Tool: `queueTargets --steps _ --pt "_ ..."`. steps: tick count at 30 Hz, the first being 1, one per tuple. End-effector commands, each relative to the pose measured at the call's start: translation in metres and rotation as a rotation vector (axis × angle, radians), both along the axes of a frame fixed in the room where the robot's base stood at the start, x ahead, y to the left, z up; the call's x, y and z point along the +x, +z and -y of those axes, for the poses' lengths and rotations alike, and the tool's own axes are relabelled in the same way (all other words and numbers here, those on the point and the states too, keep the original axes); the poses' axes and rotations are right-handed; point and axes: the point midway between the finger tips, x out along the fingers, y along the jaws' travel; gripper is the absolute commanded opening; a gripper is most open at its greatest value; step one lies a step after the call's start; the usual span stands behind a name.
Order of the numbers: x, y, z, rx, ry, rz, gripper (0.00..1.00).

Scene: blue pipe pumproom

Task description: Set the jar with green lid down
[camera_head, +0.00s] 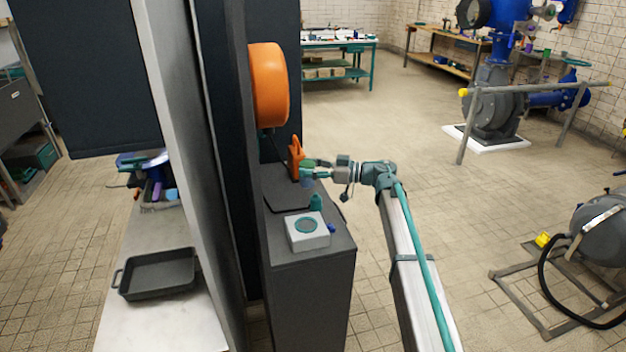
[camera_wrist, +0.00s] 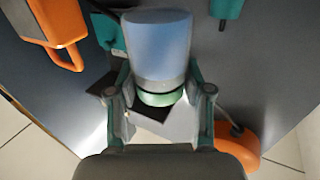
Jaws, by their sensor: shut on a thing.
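The jar with green lid (camera_wrist: 157,45) has a pale blue-grey body, and its green lid end (camera_wrist: 160,98) points toward my palm in the wrist view. My gripper (camera_wrist: 161,90) is shut on it, with one finger on each side near the lid. In the head view my gripper (camera_head: 313,170) is over the dark cabinet top (camera_head: 283,192), next to an orange handled item (camera_head: 296,158). The jar (camera_head: 306,175) is small there and partly hidden by the fingers. I cannot tell whether its base touches the cabinet top.
A white box with a round teal top (camera_head: 307,232) sits at the cabinet's near end, with a small teal item (camera_head: 316,202) behind it. A large orange drum (camera_head: 268,86) is mounted above the cabinet. A tall dark panel bounds the left side. Open floor lies to the right.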

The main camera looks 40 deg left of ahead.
Motion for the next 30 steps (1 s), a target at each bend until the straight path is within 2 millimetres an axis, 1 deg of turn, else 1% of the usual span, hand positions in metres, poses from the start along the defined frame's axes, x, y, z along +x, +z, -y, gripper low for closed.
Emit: queueTargets --steps 1,3,8,12,19,30 --pt "0.007 -0.006 -0.002 -0.001 0.0 -0.002 0.11" --pt "0.012 -0.012 -0.003 0.0 0.0 -0.001 0.11" --pt "0.017 -0.019 -0.003 0.0 -0.001 0.0 0.11" --pt "0.025 -0.028 -0.004 0.0 -0.002 -0.001 0.11" --pt "0.023 -0.056 -0.004 -0.001 -0.001 -0.002 0.11" --pt "0.023 -0.06 -0.004 0.001 -0.001 0.0 0.11"
